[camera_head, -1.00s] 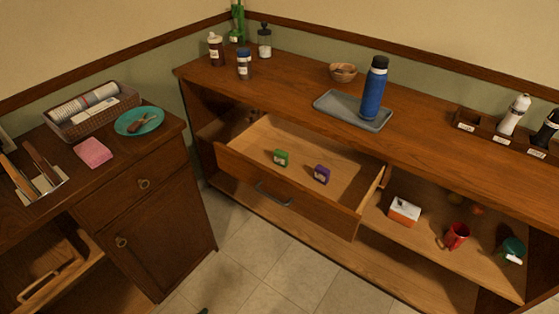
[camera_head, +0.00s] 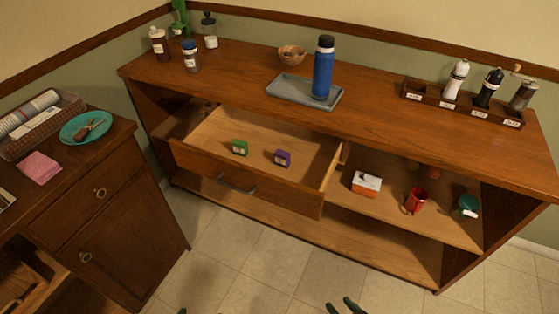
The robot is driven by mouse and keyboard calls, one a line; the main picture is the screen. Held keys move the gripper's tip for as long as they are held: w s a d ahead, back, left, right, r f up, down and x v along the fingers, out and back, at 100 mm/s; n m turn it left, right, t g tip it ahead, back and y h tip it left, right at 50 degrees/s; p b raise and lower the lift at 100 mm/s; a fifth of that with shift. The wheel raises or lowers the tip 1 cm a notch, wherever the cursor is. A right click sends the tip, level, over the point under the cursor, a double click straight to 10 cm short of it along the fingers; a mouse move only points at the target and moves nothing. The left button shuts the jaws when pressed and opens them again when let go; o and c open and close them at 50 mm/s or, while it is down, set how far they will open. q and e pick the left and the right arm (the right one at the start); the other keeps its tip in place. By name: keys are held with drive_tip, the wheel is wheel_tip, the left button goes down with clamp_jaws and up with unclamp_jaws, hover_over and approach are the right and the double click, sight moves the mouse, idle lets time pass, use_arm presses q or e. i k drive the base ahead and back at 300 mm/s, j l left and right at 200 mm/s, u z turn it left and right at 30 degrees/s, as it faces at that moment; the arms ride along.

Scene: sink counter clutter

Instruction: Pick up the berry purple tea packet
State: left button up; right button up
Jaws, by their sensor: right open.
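The berry purple tea packet (camera_head: 283,158) is a small purple box with a pale label. It stands in the open drawer (camera_head: 223,130) of the long wooden counter, right of a green tea packet (camera_head: 240,148). The two packets are apart. My right gripper (camera_head: 343,307) shows only as dark fingertips at the bottom edge, over the floor. It is open and empty, well short of the drawer. A small dark tip, perhaps of my left gripper, shows at the bottom edge left of it, too little to tell its state.
A grey tray (camera_head: 291,91) with a blue bottle (camera_head: 323,70) stands on the counter above the drawer. The shelf right of the drawer holds a white and orange box (camera_head: 366,183) and a red mug (camera_head: 416,200). The tiled floor (camera_head: 240,250) in front is clear.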

sight(282, 159)
drive_tip(key=l+u, duration=0.1)
drive_tip(key=u, duration=0.35)
drive_tip(key=l+u, duration=0.1)
drive_tip(key=u, duration=0.35)
drive_tip(key=l+u, duration=0.15)
drive_tip(key=u, duration=0.3)
drive_tip(key=l, duration=0.9)
